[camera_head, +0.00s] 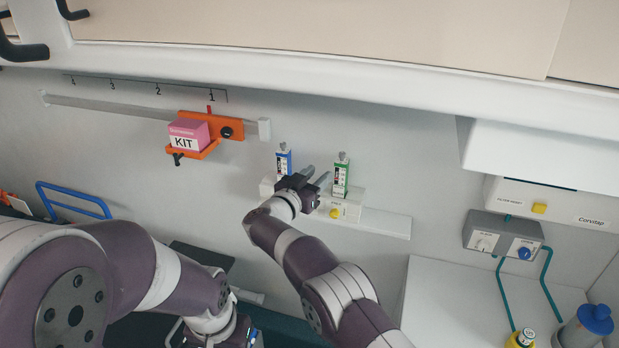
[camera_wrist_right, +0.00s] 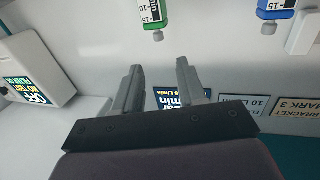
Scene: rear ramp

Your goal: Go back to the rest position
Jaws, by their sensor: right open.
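My right gripper (camera_head: 317,174) is open and empty in front of the wall, between a blue flowmeter (camera_head: 284,161) and a green flowmeter (camera_head: 341,176). In the right wrist view its two fingers (camera_wrist_right: 160,66) stand apart with nothing between them. The green flowmeter (camera_wrist_right: 152,14) and the blue one (camera_wrist_right: 276,10) show at the top there, apart from the fingertips. My left arm comes in from the left; its gripper (camera_head: 232,338) is low at the bottom edge and its fingers cannot be made out.
A pink KIT box (camera_head: 188,133) sits in an orange holder (camera_head: 228,126) on a wall rail (camera_head: 110,112). A grey box with knobs (camera_head: 503,237) and green hoses is at right, above a white counter (camera_head: 450,290) with bottles. A cabinet overhangs along the top.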

